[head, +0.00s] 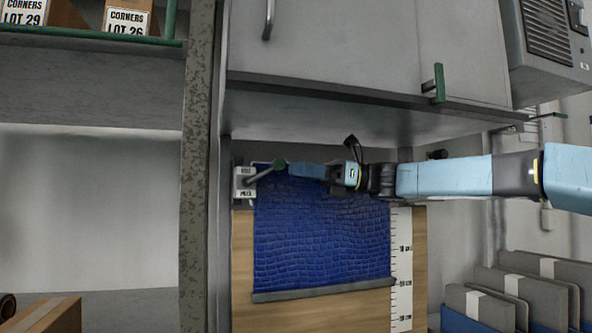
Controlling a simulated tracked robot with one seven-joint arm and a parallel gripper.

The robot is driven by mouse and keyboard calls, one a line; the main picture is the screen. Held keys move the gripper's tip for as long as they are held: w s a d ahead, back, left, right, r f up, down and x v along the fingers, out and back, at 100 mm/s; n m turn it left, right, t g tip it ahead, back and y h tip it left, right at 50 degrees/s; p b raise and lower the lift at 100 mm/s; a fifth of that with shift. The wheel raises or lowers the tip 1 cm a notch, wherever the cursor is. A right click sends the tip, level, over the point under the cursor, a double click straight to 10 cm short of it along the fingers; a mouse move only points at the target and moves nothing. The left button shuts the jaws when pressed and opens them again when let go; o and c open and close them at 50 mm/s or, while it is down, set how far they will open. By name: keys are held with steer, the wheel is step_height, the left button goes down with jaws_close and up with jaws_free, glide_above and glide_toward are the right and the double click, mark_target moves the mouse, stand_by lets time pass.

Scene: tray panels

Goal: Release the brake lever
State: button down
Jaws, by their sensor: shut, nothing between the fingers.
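The bracket sits at the upper left of a blue textured sheet (320,235). My gripper (293,170) reaches in from the right, shut and empty, with its tips just right of the knob. I cannot tell whether the tips touch the knob.
The sheet hangs before a wooden board and ends in a grey bar (322,289). A ruler (401,270) stands to its right. A grey cabinet (350,50) overhangs my arm. A speckled post (196,150) stands left. Grey folders (520,290) are at lower right.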

steer(key=v, duration=1.2)
steer(key=shift+d, duration=0.3)
steer(key=s+d+f+n+t+h, duration=0.2)
steer(key=s+f+n+t+h, duration=0.55)
steer(key=s+f, duration=0.7)
steer(key=s+d+f+n+t+h, duration=0.1)
steer(key=s+f+n+h, duration=0.3)
steer(key=f, duration=0.4)
steer(key=s+d+f+n+t+h, duration=0.1)
steer(key=s+d+f+n+h, duration=0.1)
steer(key=s+f+n+h, duration=0.2)
step_height(320, 180, down, 4)
steer(key=n+h, duration=0.1)
steer(key=h, duration=0.2)
steer(key=shift+d, duration=0.2)
